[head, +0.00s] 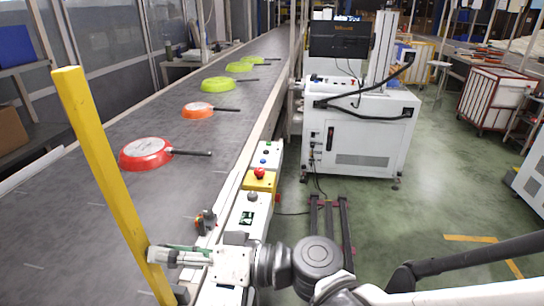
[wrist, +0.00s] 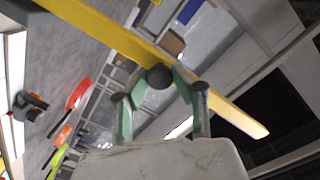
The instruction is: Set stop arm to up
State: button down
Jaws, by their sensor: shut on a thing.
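The stop arm is a long yellow bar (head: 100,160) at the left front of the conveyor in the head view. It stands steeply, its top leaning to the left. In the wrist view the yellow bar (wrist: 105,38) crosses diagonally. A dark round knob (wrist: 158,76) is on the bar. My gripper (head: 160,254) is at the lower part of the bar. In the wrist view its green fingers (wrist: 159,80) are closed on both sides of the knob. The knob is hidden in the head view.
A red pan (head: 146,153), an orange pan (head: 198,111) and several green pans lie on the grey belt (head: 180,190) beyond the bar. Control boxes with a red button (head: 260,173) line the belt's right edge.

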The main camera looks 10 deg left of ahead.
jog(key=shift+s, duration=0.1)
jog(key=c, duration=1.4)
grip_release()
jog(key=shift+d, duration=0.1)
jog(key=d, duration=0.8)
jog(key=w+d, duration=0.1)
jog(key=d, duration=0.2)
jog(key=shift+d+r, duration=0.3)
jog(key=shift+d, duration=0.1)
